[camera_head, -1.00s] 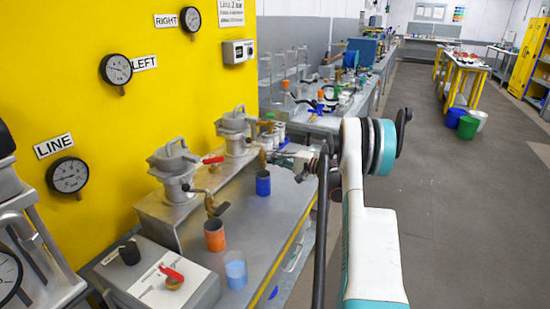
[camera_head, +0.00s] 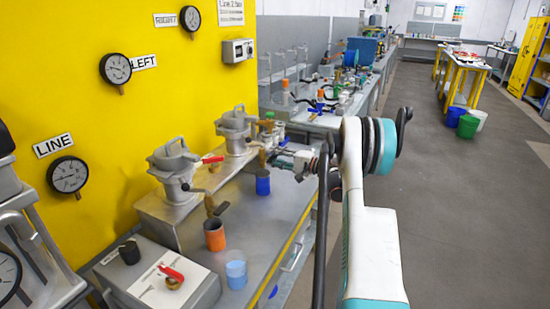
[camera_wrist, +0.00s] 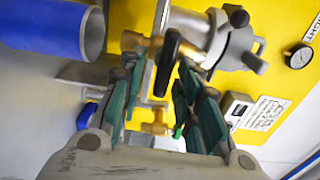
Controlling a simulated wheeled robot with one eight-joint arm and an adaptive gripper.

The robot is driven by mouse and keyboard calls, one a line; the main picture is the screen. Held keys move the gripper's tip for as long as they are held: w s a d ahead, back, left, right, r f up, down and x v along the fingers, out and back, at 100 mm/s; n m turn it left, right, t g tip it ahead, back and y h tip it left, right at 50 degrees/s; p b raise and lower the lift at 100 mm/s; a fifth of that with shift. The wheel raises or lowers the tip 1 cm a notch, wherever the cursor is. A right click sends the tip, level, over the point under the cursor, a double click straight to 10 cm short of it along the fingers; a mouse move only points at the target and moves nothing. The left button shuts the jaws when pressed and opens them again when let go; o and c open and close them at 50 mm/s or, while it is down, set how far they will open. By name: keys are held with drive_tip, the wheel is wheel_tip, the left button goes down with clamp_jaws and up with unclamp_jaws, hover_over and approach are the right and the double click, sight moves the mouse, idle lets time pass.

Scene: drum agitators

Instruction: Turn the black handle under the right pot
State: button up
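The right pot (camera_head: 237,128) is grey metal and stands on the raised bench ledge by the yellow wall. The black handle (camera_wrist: 168,62) sits on the brass valve (camera_wrist: 134,41) under this pot in the wrist view. My gripper (camera_wrist: 155,85) is open, its teal-lined fingers on either side of the handle's near end. I see gaps between fingers and handle, so it is not gripped. In the head view my gripper (camera_head: 285,159) is small, beside the right pot's valve, and hides most of the handle.
A blue cup (camera_head: 263,184) stands below the right valve, very close to my gripper, and fills the wrist view's upper left (camera_wrist: 62,28). The left pot (camera_head: 172,168), an orange cup (camera_head: 214,236) and a light-blue cup (camera_head: 236,273) stand nearer.

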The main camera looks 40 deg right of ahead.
drive_tip(key=v, duration=1.2)
